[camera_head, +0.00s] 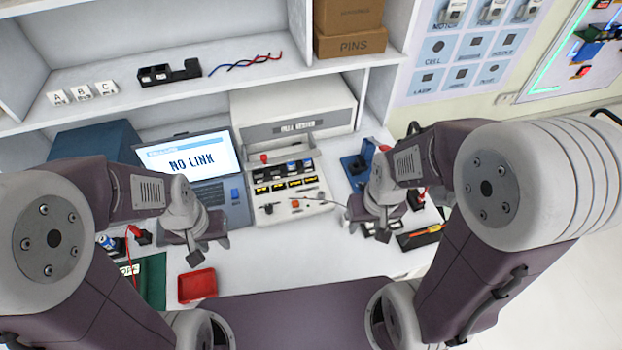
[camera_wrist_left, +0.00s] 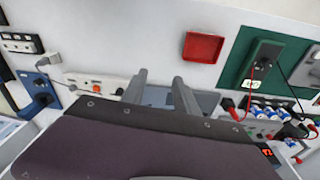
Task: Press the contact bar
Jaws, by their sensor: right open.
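I cannot pick out the contact bar with certainty. A white test unit (camera_head: 292,222) with rows of small black and yellow parts and a few small knobs stands at the middle of the bench. A blue fixture (camera_head: 358,168) stands to its right. It also shows in the left wrist view (camera_wrist_left: 38,92). My left gripper (camera_head: 205,252) hangs over the bench in front of the laptop, left of the test unit. In the left wrist view (camera_wrist_left: 160,92) its two fingers are apart with nothing between them. My right gripper (camera_head: 384,226) is open, right of the test unit.
A laptop (camera_head: 190,158) reads NO LINK. A red tray (camera_head: 197,285) and a green mat (camera_head: 153,280) lie at the front left. A shelf (camera_head: 215,80) runs above the bench, with labelled blocks (camera_head: 83,93) on it. The front bench between the grippers is mostly clear.

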